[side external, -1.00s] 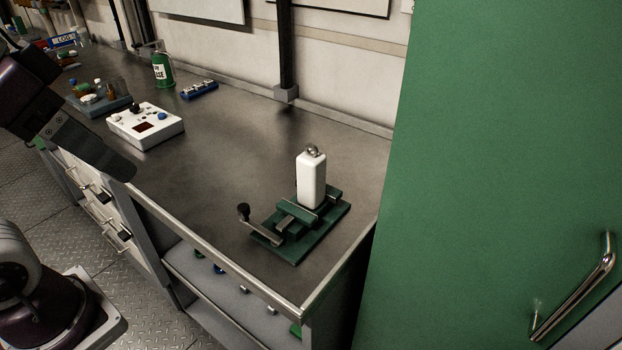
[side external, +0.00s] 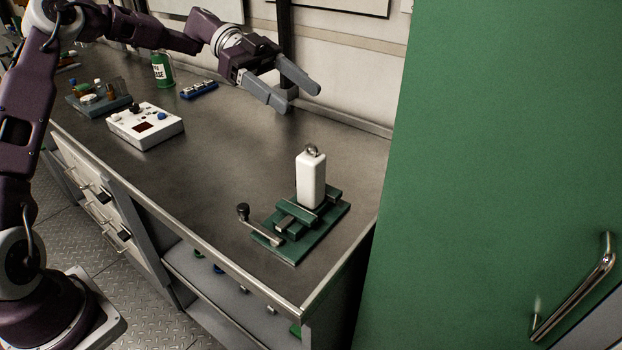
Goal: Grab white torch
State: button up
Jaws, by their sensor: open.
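The white torch (side external: 311,181) is a white block-shaped body with a metal ring on top. It stands upright in a green vise (side external: 302,232) near the right end of the bench, between the vise's jaws. My gripper (side external: 303,97) is open and empty, above the bench, up and to the left of the torch in the picture. Its two grey fingers point right and do not touch the torch. The lower part of the torch is hidden by the vise.
The vise's crank handle (side external: 258,226) sticks out to the left. A tall green cabinet (side external: 500,150) stands to the right. The bench middle (side external: 215,155) is clear.

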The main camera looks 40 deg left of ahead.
send_near(321, 168)
jog(key=x, duration=0.3)
jog(key=shift+s+d+r, duration=0.15)
jog(key=shift+s+d, duration=0.1)
jog(key=x, duration=0.7)
jog(key=shift+w+f, duration=0.2)
jog(key=shift+f, duration=0.1)
grip_shut()
